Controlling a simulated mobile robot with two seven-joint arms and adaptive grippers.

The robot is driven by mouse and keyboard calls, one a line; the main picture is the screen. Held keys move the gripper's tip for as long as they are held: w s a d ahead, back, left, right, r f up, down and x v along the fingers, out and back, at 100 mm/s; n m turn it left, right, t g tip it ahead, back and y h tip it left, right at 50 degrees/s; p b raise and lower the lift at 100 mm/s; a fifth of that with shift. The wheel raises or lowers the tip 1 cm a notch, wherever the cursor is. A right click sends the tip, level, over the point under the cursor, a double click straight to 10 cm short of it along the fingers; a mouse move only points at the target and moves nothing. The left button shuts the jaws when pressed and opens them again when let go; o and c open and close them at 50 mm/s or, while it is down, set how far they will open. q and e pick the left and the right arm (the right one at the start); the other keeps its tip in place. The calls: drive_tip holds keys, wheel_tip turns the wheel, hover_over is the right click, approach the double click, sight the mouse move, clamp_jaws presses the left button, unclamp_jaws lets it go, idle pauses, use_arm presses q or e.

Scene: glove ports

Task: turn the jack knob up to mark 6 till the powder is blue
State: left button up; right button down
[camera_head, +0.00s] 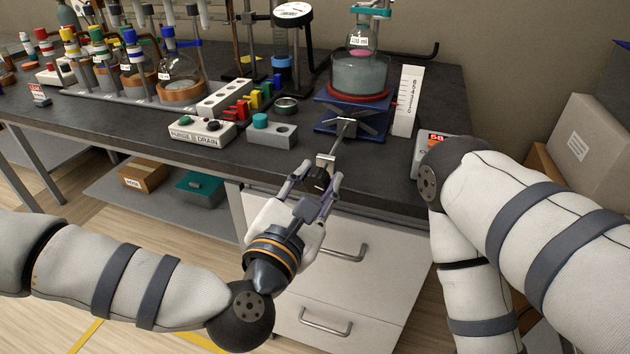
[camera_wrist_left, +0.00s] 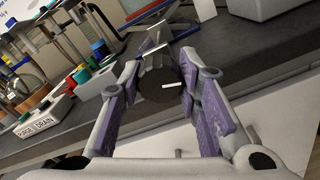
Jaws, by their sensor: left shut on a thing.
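The blue lab jack (camera_head: 345,118) stands at the table's front edge, with a rod running forward to its dark knob (camera_head: 318,179). My left gripper (camera_head: 317,182) is shut on the knob; the wrist view shows the round dark knob (camera_wrist_left: 160,86) between the purple-padded fingers (camera_wrist_left: 158,88). On the jack sits a bath (camera_head: 358,76) of grey liquid on a red ring. A flask (camera_head: 361,38) hangs with its lower part at the bath, and its powder (camera_head: 357,52) looks pink. A white scale card (camera_head: 406,100) stands beside the jack; its marks are too small to read. My right gripper is out of view.
A grey block with a green knob (camera_head: 271,132) and a purge/drain box (camera_head: 202,129) stand left of the jack. Drawers (camera_head: 340,262) lie below. Flasks (camera_head: 180,75) fill the back left.

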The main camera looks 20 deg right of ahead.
use_arm(q)
drive_tip(key=o, duration=1.2)
drive_tip(key=shift+c, duration=0.2)
drive_tip(key=v, duration=1.2)
